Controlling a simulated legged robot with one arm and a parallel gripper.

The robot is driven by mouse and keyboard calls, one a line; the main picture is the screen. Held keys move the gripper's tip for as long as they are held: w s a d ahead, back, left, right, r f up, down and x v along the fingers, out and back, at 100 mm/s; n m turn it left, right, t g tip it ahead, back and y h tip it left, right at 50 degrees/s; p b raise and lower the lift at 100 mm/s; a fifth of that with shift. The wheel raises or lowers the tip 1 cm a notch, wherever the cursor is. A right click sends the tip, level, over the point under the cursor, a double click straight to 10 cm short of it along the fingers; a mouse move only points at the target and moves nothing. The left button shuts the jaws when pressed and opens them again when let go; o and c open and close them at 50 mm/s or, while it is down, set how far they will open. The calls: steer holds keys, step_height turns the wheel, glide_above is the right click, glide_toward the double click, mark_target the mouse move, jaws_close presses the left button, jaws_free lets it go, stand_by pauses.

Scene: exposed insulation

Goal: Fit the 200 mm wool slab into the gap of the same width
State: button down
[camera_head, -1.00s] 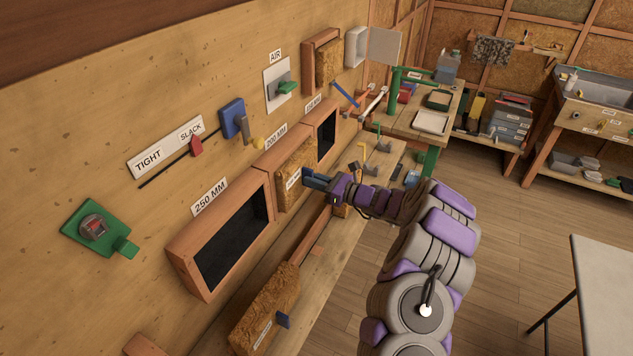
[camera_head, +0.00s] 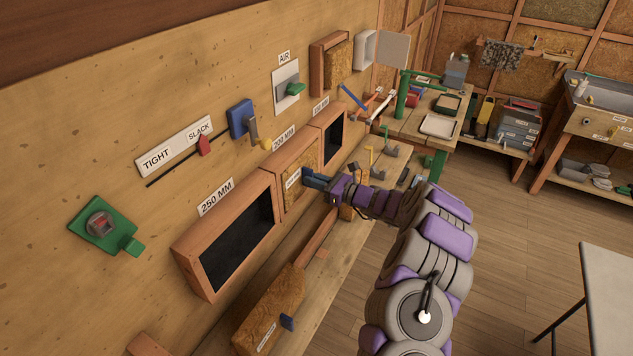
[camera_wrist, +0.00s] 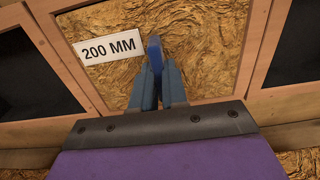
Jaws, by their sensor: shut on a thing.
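The 200 mm wool slab (camera_head: 297,188) is a golden-brown fibrous block with a white label. In the head view it sits inside the wooden frame of the 200 mm gap (camera_head: 283,169), its face close to the frame's front edge. In the wrist view the slab (camera_wrist: 205,50) fills the frame, with wood along both sides. My gripper (camera_head: 308,179) is shut on the slab's blue tab (camera_wrist: 155,55) and points at the wall. How deep the slab's back reaches is hidden.
The empty dark 250 mm gap (camera_head: 236,240) is to the left, and another dark gap (camera_head: 335,138) is to the right. A second wool slab with a blue tab (camera_head: 272,309) lies on the bench below. A green bracket (camera_head: 104,228) is on the wall.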

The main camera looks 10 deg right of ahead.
steer(key=shift+a, duration=0.1)
steer(key=c, duration=1.1)
jaws_free()
steer(key=p+v, duration=0.2)
steer(key=v, duration=1.5)
steer(key=shift+d, duration=0.2)
